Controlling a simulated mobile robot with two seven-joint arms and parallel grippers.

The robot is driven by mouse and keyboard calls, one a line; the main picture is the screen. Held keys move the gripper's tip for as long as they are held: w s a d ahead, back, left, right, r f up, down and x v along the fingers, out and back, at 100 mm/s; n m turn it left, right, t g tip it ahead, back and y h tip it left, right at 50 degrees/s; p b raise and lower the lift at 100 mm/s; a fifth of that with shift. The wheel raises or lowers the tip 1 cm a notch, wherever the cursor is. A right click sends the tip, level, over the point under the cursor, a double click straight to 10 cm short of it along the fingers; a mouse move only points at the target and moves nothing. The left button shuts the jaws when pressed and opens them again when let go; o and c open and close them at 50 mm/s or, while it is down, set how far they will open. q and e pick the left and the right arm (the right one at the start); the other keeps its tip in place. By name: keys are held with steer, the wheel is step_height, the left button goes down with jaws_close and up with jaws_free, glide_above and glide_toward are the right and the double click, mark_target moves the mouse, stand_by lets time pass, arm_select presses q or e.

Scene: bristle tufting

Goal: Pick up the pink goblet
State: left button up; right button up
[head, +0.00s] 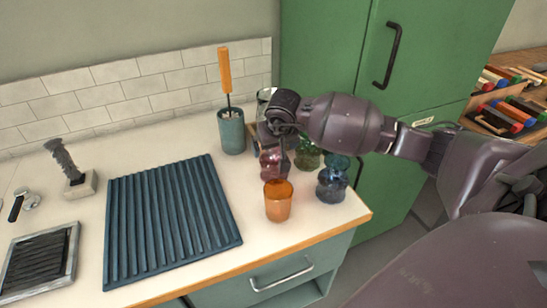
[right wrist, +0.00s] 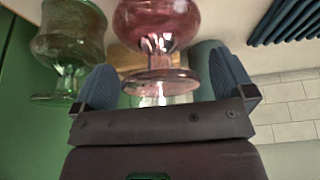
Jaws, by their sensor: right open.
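The pink goblet (head: 275,165) stands on the counter behind the orange cup, partly hidden by my right gripper (head: 281,136). In the right wrist view the pink goblet (right wrist: 158,42) shows its rounded bowl and round foot. My right gripper (right wrist: 163,88) is open, with one blue finger on either side of the goblet's foot end. I cannot tell whether a finger touches it. My left gripper is not in view.
An orange cup (head: 278,201), a dark blue goblet (head: 332,184) and a green goblet (head: 307,158) stand close by. A teal holder (head: 231,131) with an orange-handled tool stands behind. A ribbed blue mat (head: 170,219) lies left. The counter's front edge is near.

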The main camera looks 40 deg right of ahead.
steer(key=shift+x, duration=0.9)
steer(key=shift+r, duration=0.1)
steer(key=c, duration=1.2)
steer(key=shift+c, duration=0.2)
